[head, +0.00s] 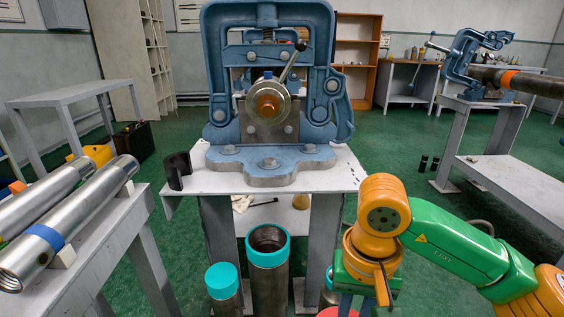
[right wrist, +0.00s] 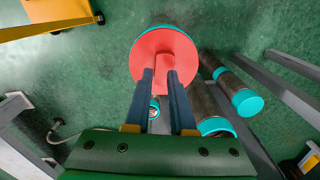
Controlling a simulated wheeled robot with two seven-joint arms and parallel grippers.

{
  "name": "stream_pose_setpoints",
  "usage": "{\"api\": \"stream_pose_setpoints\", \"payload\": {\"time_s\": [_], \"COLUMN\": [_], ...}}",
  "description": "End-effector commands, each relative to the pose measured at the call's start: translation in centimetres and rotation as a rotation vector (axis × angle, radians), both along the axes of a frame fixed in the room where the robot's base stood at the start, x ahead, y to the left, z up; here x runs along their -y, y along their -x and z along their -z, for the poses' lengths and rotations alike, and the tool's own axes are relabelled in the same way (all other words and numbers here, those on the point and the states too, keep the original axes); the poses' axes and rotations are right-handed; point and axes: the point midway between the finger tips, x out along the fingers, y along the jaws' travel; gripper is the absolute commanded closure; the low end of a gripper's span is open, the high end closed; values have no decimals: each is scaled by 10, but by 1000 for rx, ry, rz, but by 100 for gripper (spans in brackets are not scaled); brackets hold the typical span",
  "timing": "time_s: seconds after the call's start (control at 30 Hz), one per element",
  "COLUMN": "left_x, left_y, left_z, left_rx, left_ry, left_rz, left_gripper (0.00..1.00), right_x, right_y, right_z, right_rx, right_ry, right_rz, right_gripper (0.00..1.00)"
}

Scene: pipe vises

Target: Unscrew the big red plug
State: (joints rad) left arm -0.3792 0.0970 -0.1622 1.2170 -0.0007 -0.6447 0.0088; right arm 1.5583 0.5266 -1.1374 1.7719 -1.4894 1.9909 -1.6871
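The big red plug (right wrist: 148,48) is a wide flat disc with a raised tab, seen from above in the right wrist view. A turquoise rim shows at its far edge, on a pipe standing on the floor. In the head view only a bit of the red plug (head: 328,313) shows at the bottom edge. My right gripper (right wrist: 161,74) has its two dark blue fingers on either side of the tab, and the tab fills the gap between them. In the head view my right gripper (head: 356,300) points down over the plug. My left gripper is not in view.
Pipes with turquoise ends stand close by, one open (head: 268,270) and one capped (head: 223,282). Behind them is a white table (head: 320,182) with a blue pipe vise (head: 270,100). Metal pipes (head: 60,225) lie on a table at left. Green floor is open at right.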

Motion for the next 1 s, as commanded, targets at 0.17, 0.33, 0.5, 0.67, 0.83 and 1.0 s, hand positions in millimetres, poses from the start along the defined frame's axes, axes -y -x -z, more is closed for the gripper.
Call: {"api": "stream_pose_setpoints", "payload": {"time_s": [0.17, 0.33, 0.5, 0.67, 0.83, 1.0], "left_x": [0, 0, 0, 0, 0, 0], "left_y": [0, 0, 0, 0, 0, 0], "left_z": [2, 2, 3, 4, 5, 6], "left_rx": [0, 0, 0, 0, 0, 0], "left_ry": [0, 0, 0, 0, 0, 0], "left_rz": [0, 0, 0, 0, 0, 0], "left_gripper": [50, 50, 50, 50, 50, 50], "right_x": [-2, -3, -5, -7, -8, -10], "right_y": [1, 2, 3, 2, 2, 1], "right_z": [0, 0, 0, 0, 0, 0], "right_rx": [1, 2, 1, 1, -1, 1], "right_ry": [0, 0, 0, 0, 0, -1], "right_rz": [297, 491, 784, 991, 1241, 1528], "right_gripper": [78, 78, 78, 78, 78, 78]}}
